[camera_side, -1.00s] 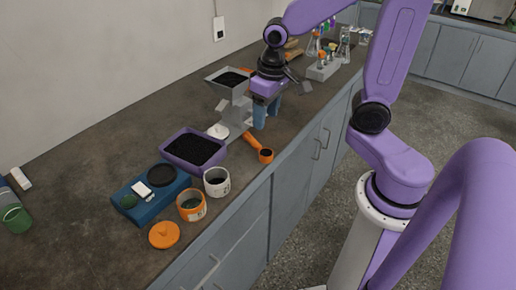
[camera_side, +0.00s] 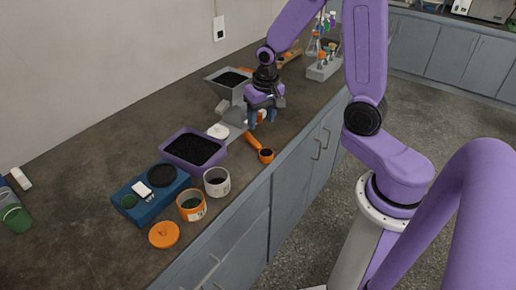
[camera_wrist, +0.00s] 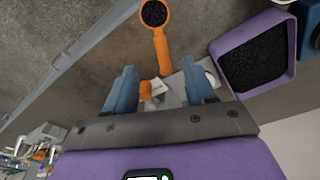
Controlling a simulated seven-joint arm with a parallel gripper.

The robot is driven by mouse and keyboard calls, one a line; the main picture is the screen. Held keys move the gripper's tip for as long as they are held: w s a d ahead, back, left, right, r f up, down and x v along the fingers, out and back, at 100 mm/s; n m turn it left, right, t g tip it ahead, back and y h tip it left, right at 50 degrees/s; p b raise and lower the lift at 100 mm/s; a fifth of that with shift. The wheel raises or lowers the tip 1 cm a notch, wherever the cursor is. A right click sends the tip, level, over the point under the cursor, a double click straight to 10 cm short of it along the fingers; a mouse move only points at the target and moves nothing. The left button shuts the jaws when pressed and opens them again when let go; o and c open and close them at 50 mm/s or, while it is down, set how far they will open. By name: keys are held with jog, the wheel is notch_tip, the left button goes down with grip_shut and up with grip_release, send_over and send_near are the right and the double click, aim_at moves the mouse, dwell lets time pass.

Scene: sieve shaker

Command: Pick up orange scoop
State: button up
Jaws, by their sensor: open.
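The orange scoop (camera_side: 254,144) lies on the dark counter near its front edge, its cup holding dark granules. In the wrist view the scoop's handle (camera_wrist: 161,50) points toward the space between my fingers, with its cup at the top. My gripper (camera_side: 260,116) is open and empty, above the counter just behind the scoop's handle end in the side view. In the wrist view my gripper's blue fingers (camera_wrist: 160,84) stand wide apart, and the scoop is beyond their tips, not between them. The exact height above the counter is hard to tell.
A purple tray of black granules (camera_side: 167,150) stands left of the scoop. A grey sieve machine (camera_side: 238,115) is close beside my gripper. A white cup (camera_side: 207,182), an orange jar (camera_side: 182,205) and a blue scale (camera_side: 124,208) stand farther left.

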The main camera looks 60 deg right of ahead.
aim_at(258, 144)
jog(key=shift+w+d+f, duration=0.15)
jog(key=shift+w+f, duration=0.15)
jog(key=shift+f, duration=1.5)
jog(key=shift+w+d+f, duration=0.1)
jog(key=shift+w+f, duration=0.2)
jog(key=shift+f, duration=1.5)
jog(key=shift+w+d+f, duration=0.15)
jog(key=shift+w+f, duration=0.15)
jog(key=shift+f, duration=1.5)
grip_shut()
